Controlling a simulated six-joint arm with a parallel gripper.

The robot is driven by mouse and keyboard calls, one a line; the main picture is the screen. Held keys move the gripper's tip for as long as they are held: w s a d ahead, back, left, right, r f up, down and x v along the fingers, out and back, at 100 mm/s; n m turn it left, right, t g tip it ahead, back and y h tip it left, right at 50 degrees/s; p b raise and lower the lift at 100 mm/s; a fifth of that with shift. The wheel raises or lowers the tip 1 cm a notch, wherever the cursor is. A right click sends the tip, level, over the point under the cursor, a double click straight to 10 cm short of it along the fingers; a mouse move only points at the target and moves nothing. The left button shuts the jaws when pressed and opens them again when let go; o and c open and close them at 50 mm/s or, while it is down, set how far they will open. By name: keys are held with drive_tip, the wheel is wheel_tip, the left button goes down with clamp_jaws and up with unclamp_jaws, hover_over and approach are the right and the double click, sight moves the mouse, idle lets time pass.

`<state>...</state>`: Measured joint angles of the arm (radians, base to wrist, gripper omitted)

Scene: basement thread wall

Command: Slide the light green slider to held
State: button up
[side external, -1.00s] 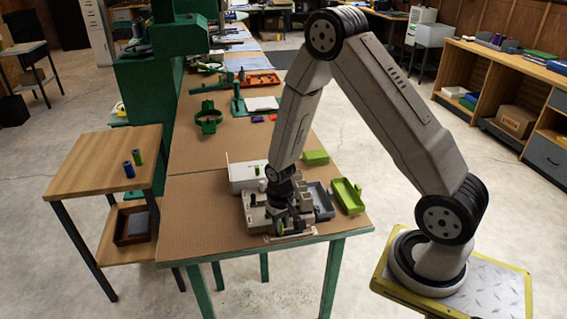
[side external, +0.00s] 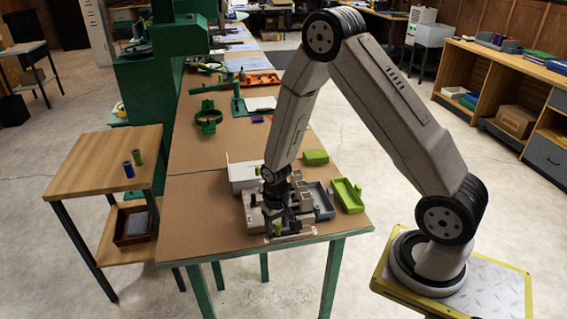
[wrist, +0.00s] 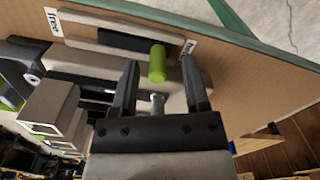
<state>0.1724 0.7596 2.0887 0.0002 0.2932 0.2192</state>
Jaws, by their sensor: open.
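The light green slider (wrist: 157,63) is a round upright knob at a dark slot (wrist: 120,41) in a pale plate. A label reading "free" (wrist: 53,22) is at the left end of the plate. Another label (wrist: 190,46), too small to read, is at the right end, and the knob is nearer to it. My gripper (wrist: 160,66) is open, with one finger on each side of the knob and visible gaps to both. In the side view my gripper (side external: 279,226) is low over the fixture at the table's front edge, hiding most of the slot.
A grey metal peg (wrist: 157,103) stands between the fingers, nearer the palm. A grey tray (side external: 320,203), a lime tray (side external: 347,196) and a green block (side external: 315,157) lie right of the fixture. Cardboard-brown tabletop (side external: 200,215) is clear at left.

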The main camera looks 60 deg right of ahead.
sight(277, 224)
drive_tip(key=shift+r, duration=2.95)
drive_tip(key=shift+r, duration=0.1)
drive_tip(key=shift+r, duration=1.9)
drive_tip(key=s+a+r+n+t, duration=0.2)
drive_tip(key=s+a+r+n, duration=0.2)
drive_tip(key=s+a+r, duration=0.2)
drive_tip(key=shift+s+a+t, duration=0.15)
drive_tip(key=shift+s+t, duration=0.15)
drive_tip(key=shift+s, duration=0.65)
drive_tip(key=shift+r, duration=0.1)
